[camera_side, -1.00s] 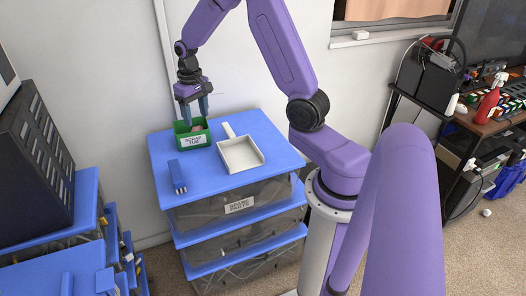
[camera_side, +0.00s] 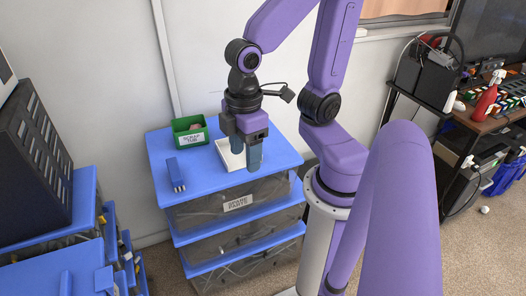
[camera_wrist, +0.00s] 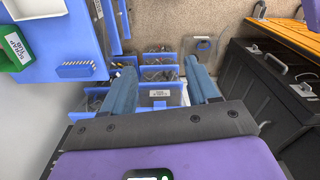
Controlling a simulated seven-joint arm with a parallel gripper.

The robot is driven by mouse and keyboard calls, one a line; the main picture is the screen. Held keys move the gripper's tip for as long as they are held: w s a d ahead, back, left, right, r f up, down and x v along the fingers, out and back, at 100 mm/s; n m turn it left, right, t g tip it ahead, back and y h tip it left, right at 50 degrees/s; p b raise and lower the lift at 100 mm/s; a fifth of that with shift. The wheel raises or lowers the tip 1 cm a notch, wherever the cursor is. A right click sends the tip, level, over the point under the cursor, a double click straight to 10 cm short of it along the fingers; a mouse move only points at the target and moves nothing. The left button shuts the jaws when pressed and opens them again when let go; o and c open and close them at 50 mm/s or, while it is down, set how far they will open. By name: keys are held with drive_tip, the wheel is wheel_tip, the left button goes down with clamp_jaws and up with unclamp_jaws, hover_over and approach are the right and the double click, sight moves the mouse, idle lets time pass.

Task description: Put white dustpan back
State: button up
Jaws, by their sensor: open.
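The white dustpan (camera_side: 225,153) lies on the blue top of the drawer unit, partly hidden behind my gripper in the side view. It is cut off at the top left of the wrist view (camera_wrist: 36,8). My gripper (camera_side: 246,161) is open with nothing between its fingers. In the side view it overlaps the dustpan's right part. In the wrist view its fingers (camera_wrist: 161,82) appear beyond the blue top's edge, over the drawers. Whether it touches the dustpan cannot be told.
A green tub (camera_side: 191,138) labelled scrap stands at the back left of the blue top (camera_side: 205,183). A blue brush (camera_side: 175,174) lies at the front left. Labelled drawers (camera_side: 238,204) are below. A black rack (camera_side: 32,165) stands left, and a cluttered shelf (camera_side: 487,125) right.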

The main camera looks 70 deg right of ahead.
drive_tip(key=shift+s+d+n, duration=0.15)
drive_tip(key=shift+s+n, duration=0.3)
drive_tip(key=shift+s, duration=0.5)
drive_tip(key=shift+s+d+n, duration=0.15)
drive_tip(key=shift+s+n, duration=0.3)
drive_tip(key=shift+s, duration=0.5)
